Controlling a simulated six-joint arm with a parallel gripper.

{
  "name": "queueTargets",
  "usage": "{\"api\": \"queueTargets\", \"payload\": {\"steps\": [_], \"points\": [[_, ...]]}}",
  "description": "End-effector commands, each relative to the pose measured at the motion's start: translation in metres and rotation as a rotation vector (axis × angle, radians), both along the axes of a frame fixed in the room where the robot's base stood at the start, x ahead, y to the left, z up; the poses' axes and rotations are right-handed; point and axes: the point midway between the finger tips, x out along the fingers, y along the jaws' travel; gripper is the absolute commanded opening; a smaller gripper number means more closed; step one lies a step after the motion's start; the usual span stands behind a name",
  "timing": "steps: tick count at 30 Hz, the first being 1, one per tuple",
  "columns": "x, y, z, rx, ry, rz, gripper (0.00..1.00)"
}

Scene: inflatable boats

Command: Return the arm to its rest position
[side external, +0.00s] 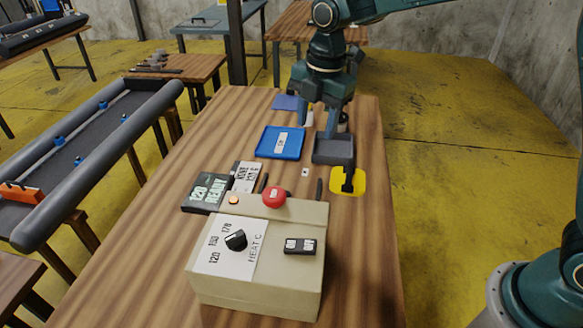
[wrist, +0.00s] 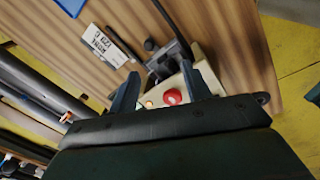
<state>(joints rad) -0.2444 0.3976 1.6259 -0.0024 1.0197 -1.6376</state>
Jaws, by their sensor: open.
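My gripper (side external: 318,120) is above the wooden table at its far end, over the area of the blue tray (side external: 268,151) and the dark grey block (side external: 333,148). In the side view its two fingers point down and are apart. In the wrist view its fingers (wrist: 167,76) are spread, with nothing held between them. The beige heat control box (side external: 212,282) stands at the near end of the table, apart from my gripper. Its red button (side external: 274,197) also shows in the wrist view (wrist: 172,97).
A dark "120 READY" display (side external: 207,192) and a white label card (side external: 245,176) lie at left. An inflatable boat (side external: 88,160) rests on supports further left. Yellow floor is clear at right.

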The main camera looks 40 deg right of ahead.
Motion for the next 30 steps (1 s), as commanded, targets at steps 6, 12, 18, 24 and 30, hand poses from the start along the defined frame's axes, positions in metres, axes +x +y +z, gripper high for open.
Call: {"api": "queueTargets", "payload": {"steps": [6, 12, 18, 24, 30], "points": [[-0.037, -0.026, 0.038, 0.042, -0.052, -0.266, 0.48], [-0.074, -0.047, 0.064, 0.089, -0.093, -0.51, 0.48], [-0.114, -0.066, 0.081, 0.147, -0.132, -0.752, 0.48], [-0.155, -0.082, 0.091, 0.214, -0.167, -0.992, 0.48], [-0.196, -0.095, 0.094, 0.291, -0.199, -1.227, 0.48]]}}
